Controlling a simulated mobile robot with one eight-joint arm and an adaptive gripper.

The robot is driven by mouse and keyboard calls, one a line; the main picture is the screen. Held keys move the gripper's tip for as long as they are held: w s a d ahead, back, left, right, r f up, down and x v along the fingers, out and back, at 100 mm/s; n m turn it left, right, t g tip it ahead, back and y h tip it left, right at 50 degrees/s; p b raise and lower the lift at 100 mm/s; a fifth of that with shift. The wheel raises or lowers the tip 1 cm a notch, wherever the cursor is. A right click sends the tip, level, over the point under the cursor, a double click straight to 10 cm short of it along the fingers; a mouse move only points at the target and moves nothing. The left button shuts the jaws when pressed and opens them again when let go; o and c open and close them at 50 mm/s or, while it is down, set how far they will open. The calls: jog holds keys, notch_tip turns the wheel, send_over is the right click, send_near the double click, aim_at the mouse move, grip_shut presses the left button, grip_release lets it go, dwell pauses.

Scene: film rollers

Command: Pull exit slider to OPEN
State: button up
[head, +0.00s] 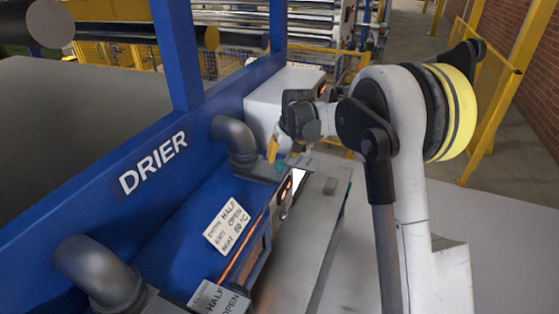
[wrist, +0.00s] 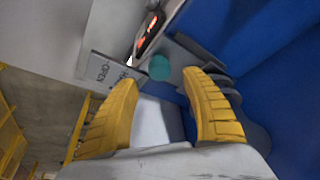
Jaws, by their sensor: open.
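The exit slider's round teal knob (wrist: 159,67) shows in the wrist view, just beyond and between my fingertips. A small part of teal also shows beside the gripper in the head view (head: 280,167). A grey scale plate (wrist: 104,71) lies left of the knob, with OPEN toward its left end and another word partly legible nearer the knob. My gripper (wrist: 162,80) is open, its two yellow fingers apart with nothing between them. In the head view my gripper (head: 275,155) hangs over the far end of the drier's side box. I cannot tell whether a finger touches the knob.
A panel with red digits (wrist: 150,28) stands close to the knob. The blue DRIER frame (head: 153,165) and grey elbow pipes (head: 235,139) are left of my arm. A note (head: 227,228) reads HALF, exit OPEN and a heat value. A second scale plate (head: 218,297) is nearer.

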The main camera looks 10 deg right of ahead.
aim_at(280, 163)
jog(key=x, duration=0.6)
jog(key=shift+w+f+p, duration=0.1)
jog(key=shift+w+p, duration=0.05)
jog(key=shift+p, duration=0.25)
grip_shut()
